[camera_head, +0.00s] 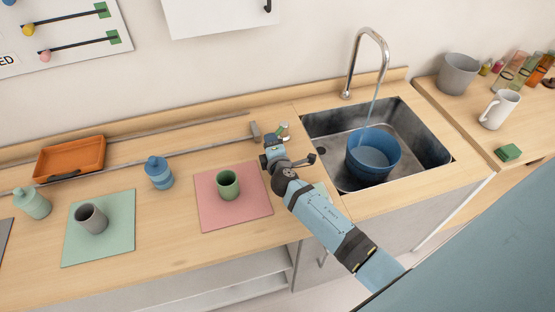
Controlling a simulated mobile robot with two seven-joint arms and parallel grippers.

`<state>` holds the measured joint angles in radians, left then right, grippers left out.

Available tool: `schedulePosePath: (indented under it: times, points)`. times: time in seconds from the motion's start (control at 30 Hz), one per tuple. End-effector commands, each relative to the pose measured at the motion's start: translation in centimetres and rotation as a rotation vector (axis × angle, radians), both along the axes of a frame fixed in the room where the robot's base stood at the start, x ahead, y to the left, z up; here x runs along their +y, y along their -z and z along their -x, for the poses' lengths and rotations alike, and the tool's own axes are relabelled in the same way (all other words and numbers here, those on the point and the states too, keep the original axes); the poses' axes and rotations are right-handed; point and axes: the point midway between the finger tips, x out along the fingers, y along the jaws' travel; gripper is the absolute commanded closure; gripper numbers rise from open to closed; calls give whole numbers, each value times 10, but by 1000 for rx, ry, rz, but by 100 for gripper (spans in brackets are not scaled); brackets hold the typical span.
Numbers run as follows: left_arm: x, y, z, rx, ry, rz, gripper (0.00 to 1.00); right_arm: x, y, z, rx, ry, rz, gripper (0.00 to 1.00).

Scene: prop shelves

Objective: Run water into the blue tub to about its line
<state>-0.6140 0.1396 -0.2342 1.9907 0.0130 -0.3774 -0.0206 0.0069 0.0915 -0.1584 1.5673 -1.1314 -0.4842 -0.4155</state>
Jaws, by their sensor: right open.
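The blue tub (372,174) stands upright in the metal sink (425,135). The curved chrome tap (366,38) rises behind the sink, and a thin stream of water (373,110) falls from its spout into the tub. Darker blue water shows inside the tub; I cannot make out a fill line or the exact level. My right gripper (274,146) is open over the counter, left of the sink and apart from the tub. A small green and white item (284,131) shows just behind it; I cannot tell whether they touch. My left gripper is out of view.
A green cup (228,183) stands on a pink mat (252,214), left of my right arm. A white mug (499,108) and grey pot (458,74) stand right of the sink.

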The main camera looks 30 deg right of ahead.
Motion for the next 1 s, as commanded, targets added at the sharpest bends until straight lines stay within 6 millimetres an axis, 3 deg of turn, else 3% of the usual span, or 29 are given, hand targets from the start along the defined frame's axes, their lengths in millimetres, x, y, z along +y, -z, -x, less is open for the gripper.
schedulePosePath:
  times: [0.3,0.5,1.0]
  points:
    - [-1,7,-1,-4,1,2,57,22,-10,70,2,-1,-3,58]
    - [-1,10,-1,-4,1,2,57,31,-16,99,1,0,-1,58]
    - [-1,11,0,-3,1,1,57,34,-20,111,2,-1,-7,58]
